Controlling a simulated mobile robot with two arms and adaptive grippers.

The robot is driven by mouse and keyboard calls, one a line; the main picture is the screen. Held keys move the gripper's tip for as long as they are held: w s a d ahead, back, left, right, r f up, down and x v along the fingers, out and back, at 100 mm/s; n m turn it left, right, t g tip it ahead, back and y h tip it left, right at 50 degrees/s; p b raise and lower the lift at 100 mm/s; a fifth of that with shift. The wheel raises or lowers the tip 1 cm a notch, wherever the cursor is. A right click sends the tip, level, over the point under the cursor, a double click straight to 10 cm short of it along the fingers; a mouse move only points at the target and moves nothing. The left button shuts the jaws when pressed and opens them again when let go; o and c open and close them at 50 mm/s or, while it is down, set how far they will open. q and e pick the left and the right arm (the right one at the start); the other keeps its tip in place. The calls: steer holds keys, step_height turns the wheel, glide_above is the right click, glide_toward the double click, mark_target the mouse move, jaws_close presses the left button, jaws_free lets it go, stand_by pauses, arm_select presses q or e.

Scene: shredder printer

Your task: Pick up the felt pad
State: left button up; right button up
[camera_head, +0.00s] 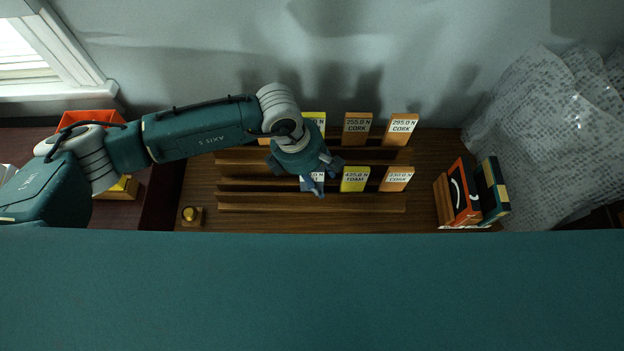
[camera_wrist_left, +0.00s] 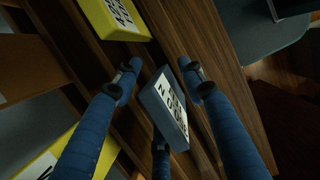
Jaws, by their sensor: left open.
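A blue pad (camera_wrist_left: 166,108) with a white label lies between the spread fingers of my left gripper (camera_wrist_left: 160,82) in the left wrist view. Its label is turned and partly unreadable, so I cannot confirm the word felt. My left gripper (camera_head: 319,180) is open above the front slot row in the head view and hides most of that pad. I cannot tell whether any finger touches it. My right gripper is not in view.
A wooden rack (camera_head: 250,197) holds labelled pads in two rows. A yellow foam pad (camera_head: 355,179) and an orange cork pad (camera_head: 396,179) stand right of the gripper. Boxes (camera_head: 463,190) and wrinkled translucent sheeting (camera_head: 545,130) are farther right.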

arm_select(q)
steer(key=c, duration=0.3)
jaws_close()
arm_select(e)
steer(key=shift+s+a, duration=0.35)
arm_select(q)
steer(key=shift+r, duration=0.1)
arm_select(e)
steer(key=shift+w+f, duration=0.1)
